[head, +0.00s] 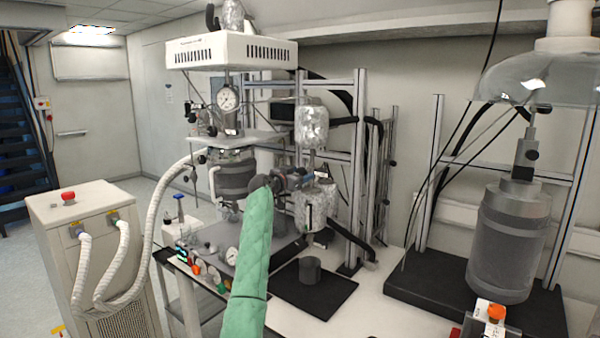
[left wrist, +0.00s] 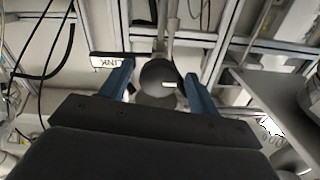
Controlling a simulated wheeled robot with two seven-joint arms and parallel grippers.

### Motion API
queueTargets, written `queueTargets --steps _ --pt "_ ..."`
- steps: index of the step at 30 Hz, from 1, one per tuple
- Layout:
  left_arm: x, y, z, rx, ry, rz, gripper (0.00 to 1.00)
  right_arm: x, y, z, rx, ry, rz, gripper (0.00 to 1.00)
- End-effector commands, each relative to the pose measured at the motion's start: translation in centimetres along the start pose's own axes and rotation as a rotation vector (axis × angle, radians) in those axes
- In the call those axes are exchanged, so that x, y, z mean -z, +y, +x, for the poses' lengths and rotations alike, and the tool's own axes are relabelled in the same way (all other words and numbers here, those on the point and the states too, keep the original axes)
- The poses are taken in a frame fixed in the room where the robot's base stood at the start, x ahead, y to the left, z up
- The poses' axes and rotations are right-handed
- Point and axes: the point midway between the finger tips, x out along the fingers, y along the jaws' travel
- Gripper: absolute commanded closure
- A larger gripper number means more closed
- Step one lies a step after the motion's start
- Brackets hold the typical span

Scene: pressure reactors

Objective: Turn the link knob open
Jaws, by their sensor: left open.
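In the left wrist view the link knob (left wrist: 158,74) is a dark round knob with a short white mark on its face. A white plate lettered LINK (left wrist: 108,62) sits just left of it. My left gripper (left wrist: 160,84) is open, with one blue finger on each side of the knob. I cannot tell whether either finger touches it. In the head view my left gripper (head: 298,181) is at the reactor rig, at the end of my green-sleeved arm, by the foil-wrapped vessels. The knob is hidden or too small to tell there. My right gripper is not in view.
Foil-wrapped vessels (head: 312,128) and metal frame posts stand close around the gripper. A dark cup (head: 309,270) stands on a black mat (head: 330,296) below. A large grey cylinder (head: 512,240) stands at the right. The white bench (head: 385,315) is clear between mat and cylinder stand.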

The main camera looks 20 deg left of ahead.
Motion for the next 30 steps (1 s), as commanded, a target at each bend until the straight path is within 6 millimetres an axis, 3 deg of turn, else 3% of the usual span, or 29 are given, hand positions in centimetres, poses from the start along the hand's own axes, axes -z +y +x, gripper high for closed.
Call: queueTargets --steps 11,15,18,30 --pt "-0.02 0.03 0.29 0.0 0.0 0.0 0.41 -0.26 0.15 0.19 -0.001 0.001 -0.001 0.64" --pt "-0.01 0.03 0.28 0.0 0.0 0.0 0.68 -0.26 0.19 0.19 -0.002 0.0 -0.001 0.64" --pt "-0.01 0.03 0.28 0.0 0.0 0.0 0.83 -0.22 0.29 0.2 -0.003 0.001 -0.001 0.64" --pt "-0.16 0.01 0.27 0.0 0.0 -0.076 0.83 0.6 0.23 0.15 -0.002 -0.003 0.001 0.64"
